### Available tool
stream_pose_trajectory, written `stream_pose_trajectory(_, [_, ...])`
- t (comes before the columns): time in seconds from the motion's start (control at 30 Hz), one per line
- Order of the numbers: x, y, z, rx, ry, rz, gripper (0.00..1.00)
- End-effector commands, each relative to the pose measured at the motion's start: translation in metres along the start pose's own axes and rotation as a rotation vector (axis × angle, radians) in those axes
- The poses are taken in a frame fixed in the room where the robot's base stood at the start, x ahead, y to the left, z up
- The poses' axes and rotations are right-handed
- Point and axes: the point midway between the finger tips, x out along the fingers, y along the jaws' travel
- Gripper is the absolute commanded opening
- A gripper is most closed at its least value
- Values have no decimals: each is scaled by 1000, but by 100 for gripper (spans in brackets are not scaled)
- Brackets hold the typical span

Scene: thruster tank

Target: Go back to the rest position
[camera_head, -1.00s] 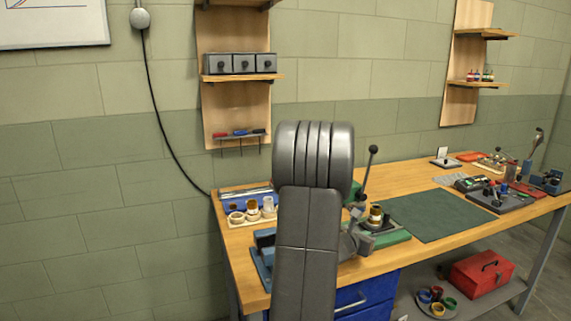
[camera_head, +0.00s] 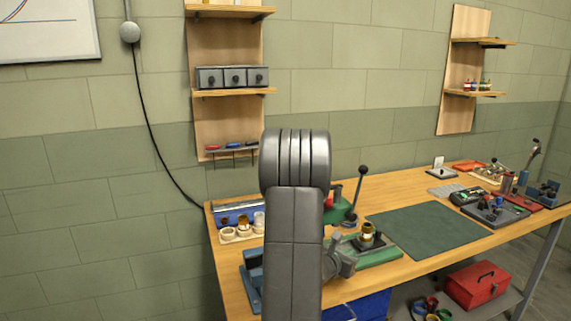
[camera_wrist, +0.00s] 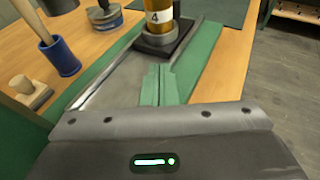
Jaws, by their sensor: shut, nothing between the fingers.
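My gripper (camera_wrist: 159,84) shows in the wrist view with its two narrow fingers together, shut and empty. Beyond the fingertips stands a brass cylinder marked 4 (camera_wrist: 157,17) on a dark square block, on a green-based plate (camera_wrist: 205,62). In the head view my arm fills the middle and hides part of the bench. The grey end of my arm shows just right of it, near the brass part (camera_head: 367,231) on the green base (camera_head: 385,251). The fingertips cannot be made out there.
The wooden workbench (camera_head: 412,191) carries a dark green mat (camera_head: 428,229), with bare wood around it. A black-knobbed lever (camera_head: 357,190) stands behind the brass part. Small cups sit in a tray (camera_head: 243,236) at left. A red toolbox (camera_head: 477,286) lies on the lower shelf.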

Motion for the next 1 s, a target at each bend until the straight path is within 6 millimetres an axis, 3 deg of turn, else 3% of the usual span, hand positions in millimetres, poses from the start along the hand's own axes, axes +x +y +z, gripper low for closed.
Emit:
stream_pose_trajectory(0.4, [-70,1,-3,1,-2,3,0])
stream_pose_trajectory(0.6, [-95,0,-3,0,-1,2,0])
stream_pose_trajectory(1.0, [-109,0,-3,-1,1,0,0])
